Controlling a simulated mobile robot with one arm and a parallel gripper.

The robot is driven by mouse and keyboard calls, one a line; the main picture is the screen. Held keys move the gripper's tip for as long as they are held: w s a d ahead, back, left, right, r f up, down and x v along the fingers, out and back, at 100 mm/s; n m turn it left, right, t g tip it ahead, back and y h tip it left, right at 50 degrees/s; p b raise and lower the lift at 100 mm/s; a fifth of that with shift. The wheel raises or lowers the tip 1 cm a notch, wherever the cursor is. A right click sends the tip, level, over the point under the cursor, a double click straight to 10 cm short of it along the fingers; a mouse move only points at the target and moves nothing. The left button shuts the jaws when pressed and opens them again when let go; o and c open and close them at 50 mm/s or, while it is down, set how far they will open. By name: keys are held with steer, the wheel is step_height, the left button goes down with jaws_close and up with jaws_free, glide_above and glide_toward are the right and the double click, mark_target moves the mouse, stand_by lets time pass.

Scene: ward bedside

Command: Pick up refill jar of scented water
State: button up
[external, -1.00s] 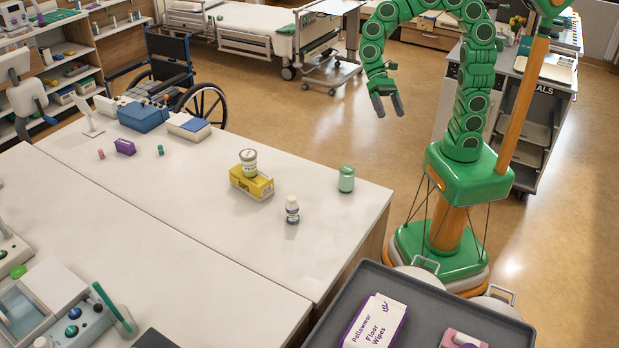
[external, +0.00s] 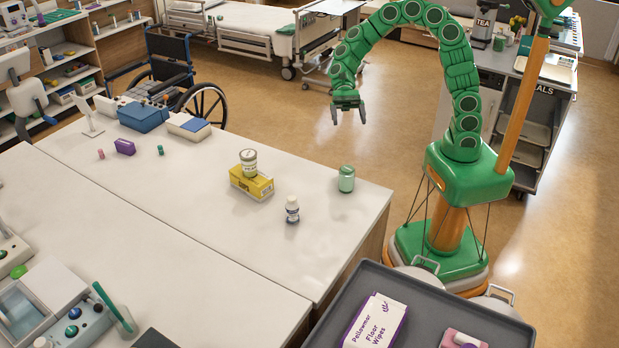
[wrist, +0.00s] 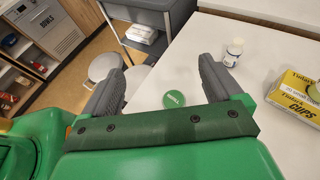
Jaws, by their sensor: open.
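The refill jar (external: 346,180) is pale green with a green lid and stands upright on the white table near its right end. In the wrist view its round green lid, lettered "REFILL" (wrist: 174,99), shows from above, between the two grey fingers and closer to the right one. My gripper (external: 348,115) is open and empty. It points down, above and beyond the jar in the external view, and is apart from it. The open fingers also show in the wrist view (wrist: 160,70).
A white bottle (external: 292,210) stands left of the jar. A yellow cups box (external: 252,184) with another jar (external: 248,162) on top is farther left.

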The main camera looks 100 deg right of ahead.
glide_toward(348, 179)
steer(key=shift+s+a+f, duration=0.25)
steer(key=shift+f, duration=0.1)
steer(key=shift+a+f, duration=0.1)
steer(key=shift+f, duration=0.05)
steer(key=shift+x, duration=1.25)
steer(key=x, duration=0.4)
steer(key=shift+w+a+r, duration=0.2)
steer(key=shift+w+r, duration=0.05)
steer(key=shift+r, duration=0.1)
steer(key=shift+w+a+f, duration=0.1)
steer(key=shift+a+f, duration=0.15)
steer(key=shift+a, duration=0.15)
steer(key=c, duration=1.2)
steer(key=shift+c, duration=0.2)
